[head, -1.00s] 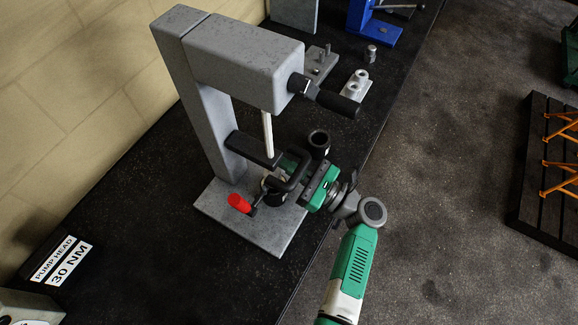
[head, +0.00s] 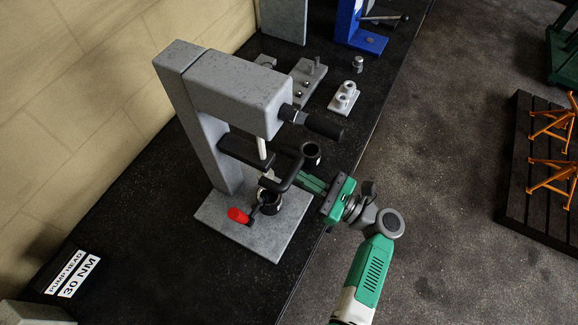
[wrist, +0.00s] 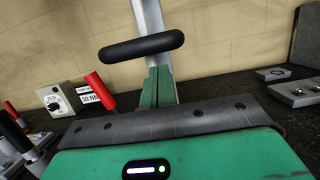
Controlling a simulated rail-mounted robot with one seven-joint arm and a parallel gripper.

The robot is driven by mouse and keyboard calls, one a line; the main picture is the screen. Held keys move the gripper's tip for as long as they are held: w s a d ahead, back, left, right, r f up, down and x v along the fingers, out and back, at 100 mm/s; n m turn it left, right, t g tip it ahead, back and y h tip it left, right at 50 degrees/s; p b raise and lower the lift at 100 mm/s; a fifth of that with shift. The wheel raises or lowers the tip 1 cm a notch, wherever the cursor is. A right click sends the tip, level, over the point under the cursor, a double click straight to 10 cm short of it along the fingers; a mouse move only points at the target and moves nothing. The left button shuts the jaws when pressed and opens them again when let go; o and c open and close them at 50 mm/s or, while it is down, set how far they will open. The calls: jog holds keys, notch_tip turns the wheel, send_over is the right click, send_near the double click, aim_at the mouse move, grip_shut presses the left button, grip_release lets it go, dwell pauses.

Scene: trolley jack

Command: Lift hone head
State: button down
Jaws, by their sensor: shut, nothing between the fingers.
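The grey press-like stand (head: 215,85) has a pale vertical rod (head: 262,149) below its overhead block. A black arm (head: 245,150) reaches out from the column near the rod; I take this and the black bent handle (head: 285,172) beside it as the hone head. Below it a dark cylinder (head: 268,202) stands on the grey base plate (head: 245,238), with a red-gripped lever (head: 238,215). My gripper (head: 312,185) is shut and empty, to the right of the bent handle. In the wrist view the closed green fingers (wrist: 159,85) show below a black bar (wrist: 141,47).
A black-gripped crank (head: 322,123) sticks out from the overhead block. A dark cup (head: 311,154) stands behind my gripper. Small fixtures (head: 344,99) and a blue stand (head: 362,30) are farther back.

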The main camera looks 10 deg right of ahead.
jog(key=v, duration=0.4)
jog(key=shift+f, duration=0.15)
dwell(0.4)
